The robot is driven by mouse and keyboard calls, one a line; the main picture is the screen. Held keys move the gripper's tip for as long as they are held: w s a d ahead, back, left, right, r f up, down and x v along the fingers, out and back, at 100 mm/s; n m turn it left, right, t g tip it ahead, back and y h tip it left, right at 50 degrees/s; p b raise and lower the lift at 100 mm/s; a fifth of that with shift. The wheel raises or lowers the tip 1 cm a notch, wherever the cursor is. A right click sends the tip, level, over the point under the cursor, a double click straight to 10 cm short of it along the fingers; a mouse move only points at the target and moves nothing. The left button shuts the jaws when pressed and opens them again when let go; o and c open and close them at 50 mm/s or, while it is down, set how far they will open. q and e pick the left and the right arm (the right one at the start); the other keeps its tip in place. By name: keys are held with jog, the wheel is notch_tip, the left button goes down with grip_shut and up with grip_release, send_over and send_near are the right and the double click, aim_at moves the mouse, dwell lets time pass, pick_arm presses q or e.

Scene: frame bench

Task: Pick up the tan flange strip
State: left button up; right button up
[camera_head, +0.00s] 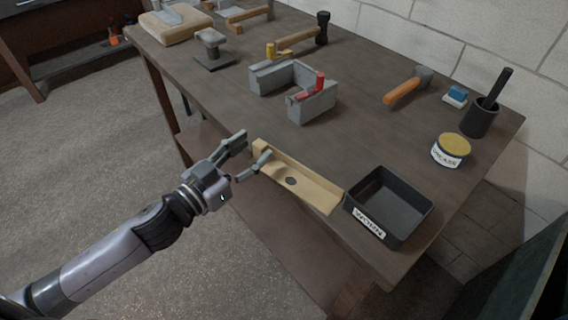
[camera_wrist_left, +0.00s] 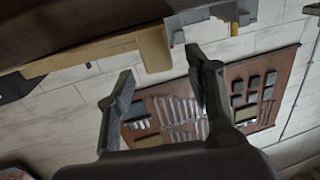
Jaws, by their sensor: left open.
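The tan flange strip (camera_head: 305,187) lies along the near edge of the bench, with a dark round hole in its face and a raised block at its left end. Its right end is close beside a black tray. My left gripper (camera_head: 256,146) is open at the strip's left end, with one finger appearing over it; contact cannot be told. My right gripper is in neither view.
The black tray (camera_head: 399,201) stands at the near right corner. A grey U-shaped block (camera_head: 313,106) with red and yellow parts sits behind the strip. A grease tin (camera_head: 451,150), black cup (camera_head: 479,119) and orange-handled hammer (camera_head: 404,90) are further right.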

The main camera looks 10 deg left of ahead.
aim_at(256, 147)
pick_arm(q)
jog(key=shift+p+x, duration=0.3)
jog(key=shift+x, duration=1.45)
jog(key=shift+f, duration=0.1)
jog(key=shift+c, duration=0.5)
grip_shut()
